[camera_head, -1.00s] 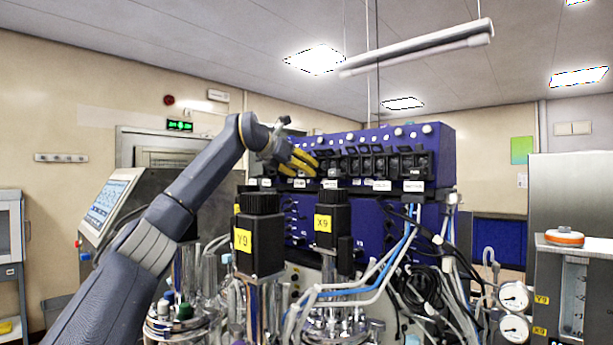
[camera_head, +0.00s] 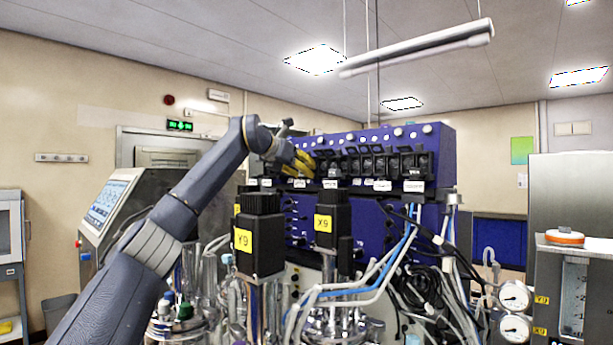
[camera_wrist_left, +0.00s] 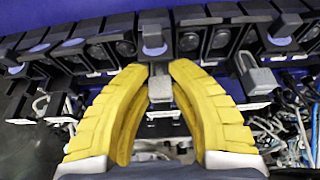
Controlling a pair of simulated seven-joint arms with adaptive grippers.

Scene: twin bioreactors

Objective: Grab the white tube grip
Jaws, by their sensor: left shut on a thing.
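The white tube grip (camera_wrist_left: 160,90) is a small pale block on the front of the purple pump unit. In the left wrist view it sits between the two ridged yellow fingers of my left gripper (camera_wrist_left: 157,73), near their tips. The fingers are closed in on it from both sides. In the head view my left gripper (camera_head: 305,162) reaches the left part of the unit's front, and the fingers hide what they hold. My right gripper is not in view.
The purple pump unit (camera_head: 445,150) carries a row of black pump heads. A similar grey grip (camera_wrist_left: 257,78) is close on the right. Black motors (camera_head: 260,245) stand in front and below, with blue and white tubes beside them. Gauges (camera_head: 514,296) are at the right.

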